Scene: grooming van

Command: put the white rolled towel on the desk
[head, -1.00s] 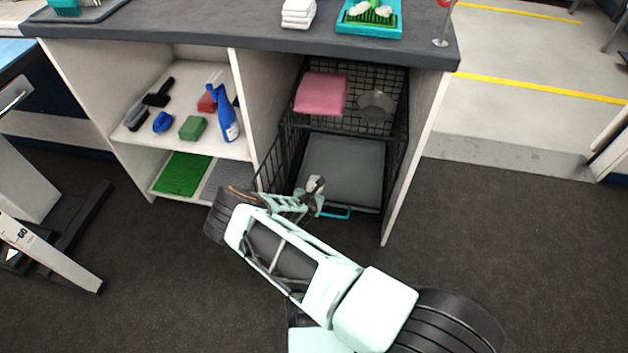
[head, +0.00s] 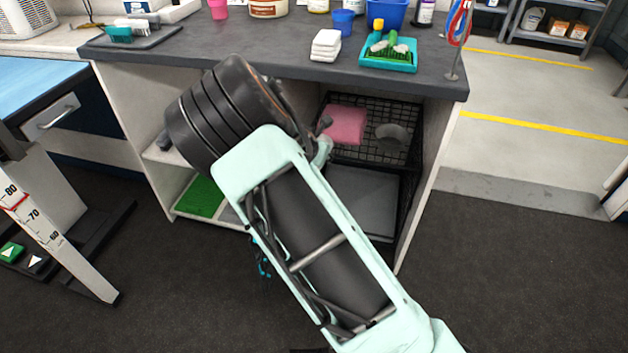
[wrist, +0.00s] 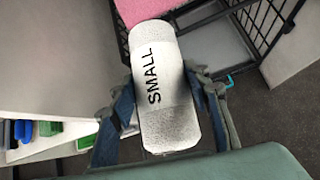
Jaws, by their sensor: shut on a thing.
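The white rolled towel (wrist: 165,85) carries the word SMALL and shows in the middle of the wrist view. My gripper (wrist: 165,100) is shut on it, with one finger at each side. In the head view my raised arm hides the towel and most of my gripper. The desk (head: 205,45) has a dark grey top above open white shelves. My arm stands in front of the desk, with its dark wrist part near the front edge.
On the desk are a white folded stack (head: 326,45), a teal tray with a green brush (head: 388,52), a blue cup (head: 343,22) and several jars. Bare top lies left of the stack. Below, a black wire crate (head: 405,160) holds a pink cloth (head: 346,124).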

